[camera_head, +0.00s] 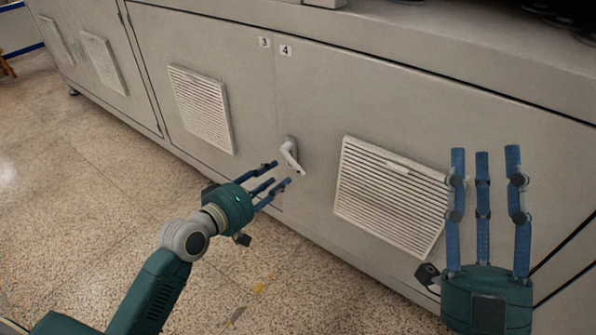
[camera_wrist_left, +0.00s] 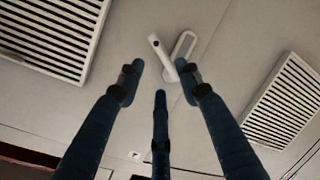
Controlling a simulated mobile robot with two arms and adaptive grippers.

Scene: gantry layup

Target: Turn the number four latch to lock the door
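The number four latch (camera_head: 290,155) is a small light-grey handle on the cabinet front, below the "4" label (camera_head: 285,50). Its lever slants down to the right in the head view. My left gripper (camera_head: 278,175) has its blue fingers spread apart, just below and in front of the latch. In the left wrist view the latch (camera_wrist_left: 164,58) lies just beyond the fingertips, its lever swung out from the oval base plate (camera_wrist_left: 184,46). I cannot tell whether a finger touches it. My right gripper (camera_head: 485,155) is open and empty, fingers pointing up, well right of the latch.
The door (camera_head: 400,110) has a vent grille (camera_head: 390,195) right of the latch. Another grille (camera_head: 201,107) is on the neighbouring panel to the left, under the "3" label (camera_head: 264,42). The speckled floor (camera_head: 80,190) is clear at left.

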